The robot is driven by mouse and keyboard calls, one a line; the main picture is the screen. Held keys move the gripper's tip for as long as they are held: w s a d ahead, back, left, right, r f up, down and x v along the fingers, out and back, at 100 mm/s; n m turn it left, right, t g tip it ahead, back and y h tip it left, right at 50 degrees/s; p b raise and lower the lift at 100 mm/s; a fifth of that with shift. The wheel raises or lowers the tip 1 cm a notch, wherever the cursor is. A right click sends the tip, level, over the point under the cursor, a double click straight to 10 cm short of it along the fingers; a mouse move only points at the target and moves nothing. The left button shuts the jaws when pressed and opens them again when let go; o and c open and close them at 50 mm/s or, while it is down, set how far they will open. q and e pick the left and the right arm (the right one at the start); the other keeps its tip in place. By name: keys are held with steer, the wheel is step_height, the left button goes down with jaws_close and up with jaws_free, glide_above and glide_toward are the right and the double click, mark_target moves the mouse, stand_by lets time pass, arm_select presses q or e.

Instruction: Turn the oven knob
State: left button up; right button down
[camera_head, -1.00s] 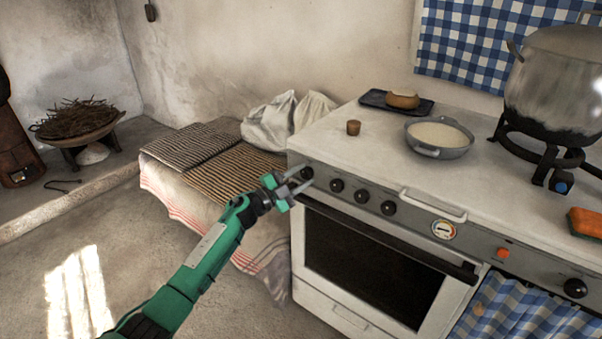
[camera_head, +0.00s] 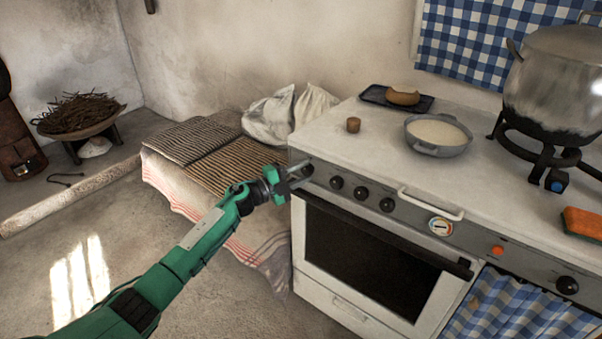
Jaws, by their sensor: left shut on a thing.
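The white oven (camera_head: 372,322) has a grey control panel along its upper front with several black knobs. The leftmost knob (camera_head: 306,170) is at the panel's left end. My green left arm comes in from the lower left, and its gripper (camera_head: 303,172) is at that knob, its fingers around it and shut on it. The fingers partly hide the knob, so its pointer cannot be read. My right gripper is not in view.
A white handle (camera_head: 431,206), a round gauge (camera_head: 440,226) and an orange button (camera_head: 497,250) are further right on the front. A bench with striped cloth (camera_head: 232,165) adjoins the oven's left.

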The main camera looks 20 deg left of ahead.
arm_select(q)
steer(key=shift+f, duration=0.1)
steer(key=o, duration=1)
steer(key=v, duration=1.3)
steer(key=shift+s+a, duration=0.2)
steer(key=shift+s, duration=0.15)
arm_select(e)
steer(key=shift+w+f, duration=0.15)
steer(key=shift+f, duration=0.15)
